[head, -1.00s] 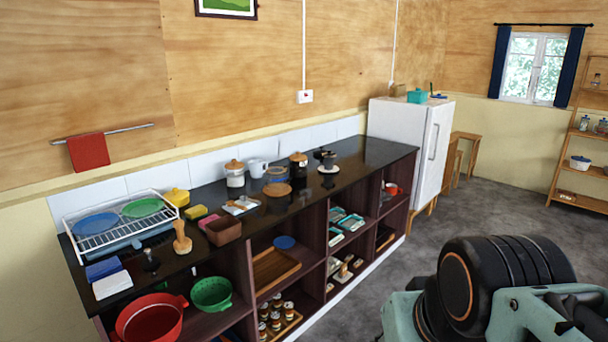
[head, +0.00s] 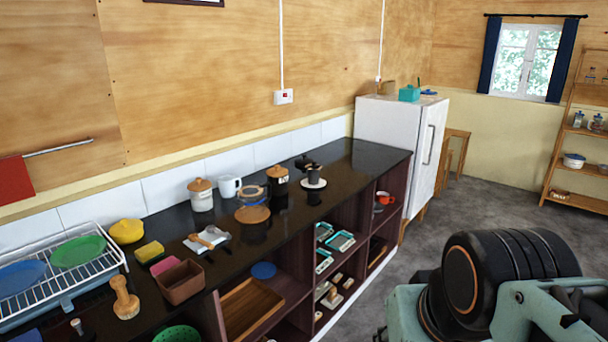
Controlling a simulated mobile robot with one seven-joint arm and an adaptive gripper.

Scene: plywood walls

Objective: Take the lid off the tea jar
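Several jars stand on the dark counter in the head view. One is a white jar with a wooden knobbed lid (head: 201,197). To its right is a black jar with a wooden lid (head: 278,184) and a small pale mark on its front. Between them is a glass jar with a blue band (head: 252,194), partly hidden, with a round wooden disc (head: 253,214) in front of it. I cannot read which one is the tea jar. The lids on the white and black jars are seated. My arm shows at lower right, away from the counter; my gripper's fingers are not in view.
On the counter (head: 365,160) are a white mug (head: 229,186), a dark grinder-like item on a white saucer (head: 314,184), a brown box (head: 180,283) and a dish rack (head: 75,262). A white fridge (head: 402,140) stands at the far end. The grey floor (head: 480,203) before the counter is clear.

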